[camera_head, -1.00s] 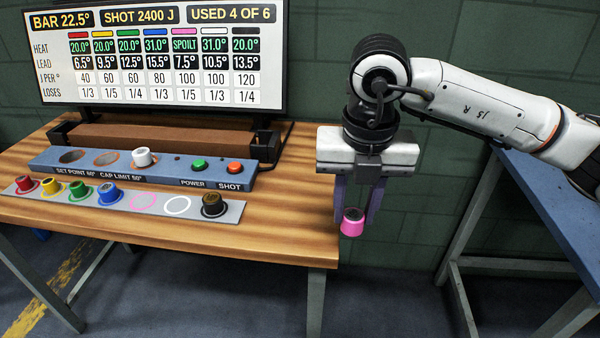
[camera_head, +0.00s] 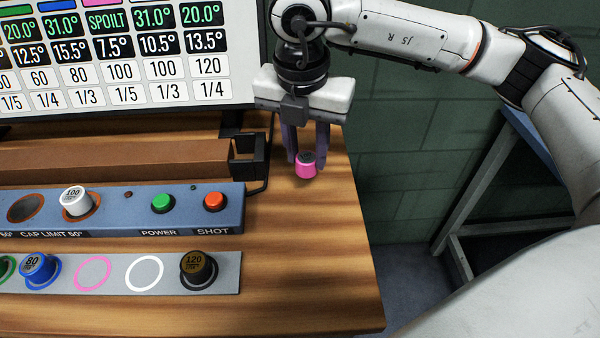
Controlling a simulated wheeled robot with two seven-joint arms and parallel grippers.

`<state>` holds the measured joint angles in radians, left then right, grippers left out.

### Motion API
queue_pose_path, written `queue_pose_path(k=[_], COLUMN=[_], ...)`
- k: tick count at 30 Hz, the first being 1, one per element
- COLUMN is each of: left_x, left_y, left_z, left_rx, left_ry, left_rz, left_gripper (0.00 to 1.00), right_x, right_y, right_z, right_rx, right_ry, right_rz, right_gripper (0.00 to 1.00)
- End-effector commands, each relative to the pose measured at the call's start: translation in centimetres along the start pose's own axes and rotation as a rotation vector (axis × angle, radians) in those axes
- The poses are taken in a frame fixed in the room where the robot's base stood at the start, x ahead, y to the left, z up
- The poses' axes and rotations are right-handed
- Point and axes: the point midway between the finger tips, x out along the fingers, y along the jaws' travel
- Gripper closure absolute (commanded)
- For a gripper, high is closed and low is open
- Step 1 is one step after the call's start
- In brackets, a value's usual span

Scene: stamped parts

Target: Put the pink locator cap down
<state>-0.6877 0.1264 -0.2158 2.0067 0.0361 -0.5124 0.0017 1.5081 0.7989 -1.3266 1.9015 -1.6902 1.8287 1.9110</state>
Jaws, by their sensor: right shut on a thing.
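The pink locator cap (camera_head: 306,168) is between the fingers of my right gripper (camera_head: 307,155), which is shut on it. The cap is upright, with a dark top, over the right end of the wooden table (camera_head: 310,260). I cannot tell whether its underside touches the wood. An empty pink ring (camera_head: 93,273) is marked on the grey strip (camera_head: 215,272) at the front, to the left of the gripper. My left gripper is not in view.
A blue panel (camera_head: 120,215) holds a white cap (camera_head: 76,200), a green button (camera_head: 162,203) and an orange button (camera_head: 214,201). The strip bears a blue cap (camera_head: 38,269), a white ring (camera_head: 144,273) and a black cap (camera_head: 198,268). A screen (camera_head: 130,60) stands behind. The table's right side is bare.

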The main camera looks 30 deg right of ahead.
Motion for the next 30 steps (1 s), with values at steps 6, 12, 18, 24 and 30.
queue_pose_path(k=[6,12,18,24,30], left_x=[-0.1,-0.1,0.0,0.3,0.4], left_y=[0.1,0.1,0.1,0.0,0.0], left_z=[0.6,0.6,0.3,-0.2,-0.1], left_rx=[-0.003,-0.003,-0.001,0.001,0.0], left_ry=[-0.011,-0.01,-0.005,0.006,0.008], left_rz=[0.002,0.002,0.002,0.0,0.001], left_gripper=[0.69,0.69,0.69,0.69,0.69], right_x=[2.6,4.8,6.4,6.5,6.7], right_y=[0.0,0.0,0.0,0.0,0.0], right_z=[-0.3,-0.7,-0.9,-0.9,-1.0], right_rx=[0.002,0.002,0.002,0.001,0.001], right_ry=[-0.002,-0.001,-0.002,-0.001,-0.001], right_rz=[0.001,-0.001,0.003,0.003,0.002], right_gripper=[0.98,0.98,0.98,0.98,0.53])
